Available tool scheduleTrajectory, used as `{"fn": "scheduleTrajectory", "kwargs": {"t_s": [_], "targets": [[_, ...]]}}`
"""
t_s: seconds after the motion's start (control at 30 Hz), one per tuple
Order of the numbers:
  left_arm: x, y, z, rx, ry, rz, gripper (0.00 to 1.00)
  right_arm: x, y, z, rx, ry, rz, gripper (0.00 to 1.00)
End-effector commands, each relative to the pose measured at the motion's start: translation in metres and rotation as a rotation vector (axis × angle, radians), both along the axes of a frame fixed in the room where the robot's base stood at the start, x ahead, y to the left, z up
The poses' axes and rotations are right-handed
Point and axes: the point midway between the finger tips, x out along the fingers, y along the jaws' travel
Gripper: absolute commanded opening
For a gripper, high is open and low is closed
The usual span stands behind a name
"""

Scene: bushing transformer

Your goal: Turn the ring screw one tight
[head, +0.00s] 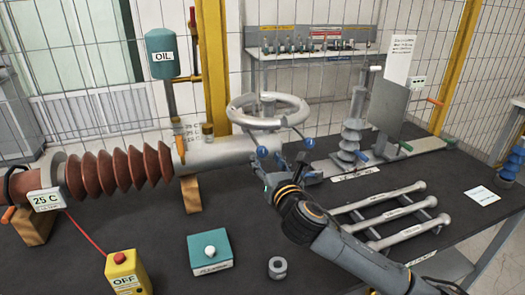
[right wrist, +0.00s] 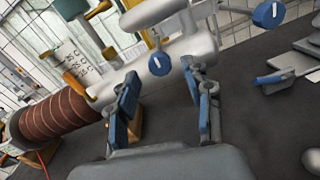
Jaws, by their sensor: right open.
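Two round blue screw heads, which look like the ring screws, sit under the large grey ring (head: 268,111) on the pipe. The left blue screw (head: 262,151) also shows in the right wrist view (right wrist: 159,65). The right blue screw (head: 309,143) shows in the wrist view too (right wrist: 268,14). Their numbers are too small to read surely. My right gripper (head: 286,170) is open and empty, just in front of the pipe. In the wrist view its blue-padded fingers (right wrist: 162,92) point toward the left screw, apart from it. My left gripper is not in view.
A ribbed red-brown insulator (head: 122,172) joins the pipe at the left. A grey post (head: 352,130) stands to the right. A teal button box (head: 210,253) and a yellow OFF box (head: 127,272) stand in front.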

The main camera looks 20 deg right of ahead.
Motion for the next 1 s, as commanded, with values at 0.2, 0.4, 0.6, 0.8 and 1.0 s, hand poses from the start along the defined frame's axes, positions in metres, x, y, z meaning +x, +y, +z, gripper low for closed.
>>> {"fn": "scheduleTrajectory", "kwargs": {"t_s": [0.2,0.4,0.6,0.8,1.0], "targets": [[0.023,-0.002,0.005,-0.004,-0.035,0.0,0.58,0.031,0.0,0.001,0.002,0.0,0.0,0.5],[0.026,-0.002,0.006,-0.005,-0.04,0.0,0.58,0.04,0.0,0.0,0.001,0.0,0.0,0.5],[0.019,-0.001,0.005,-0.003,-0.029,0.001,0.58,0.04,0.0,0.0,0.001,0.0,0.0,0.5],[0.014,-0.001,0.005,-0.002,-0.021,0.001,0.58,0.04,0.0,0.0,0.001,0.001,0.0,0.16],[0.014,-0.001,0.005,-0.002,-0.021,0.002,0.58,0.04,0.0,0.0,0.002,0.001,0.0,0.0]]}}
